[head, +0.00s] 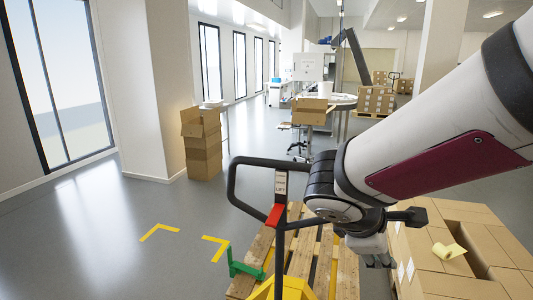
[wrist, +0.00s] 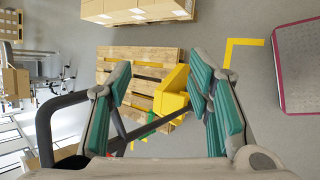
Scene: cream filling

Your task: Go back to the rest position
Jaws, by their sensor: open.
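My gripper (wrist: 163,108) is open and empty in the wrist view, its two green-padded fingers spread wide. In the head view my arm reaches in from the right, and my gripper (head: 378,262) hangs low at its end, small and partly hidden by the wrist. It is over the right side of a wooden pallet (head: 345,272) and left of a stack of cardboard boxes (head: 455,285). The pallet also shows between the fingers in the wrist view (wrist: 143,53).
A pallet jack's dark handle (head: 232,185) stands upright close to my arm. Its yellow body (wrist: 172,92) shows in the wrist view. Stacked boxes (head: 203,150) stand by the pillar. A table with an open box (head: 310,105) is farther back. The floor at left is clear, with yellow corner marks (head: 160,230).

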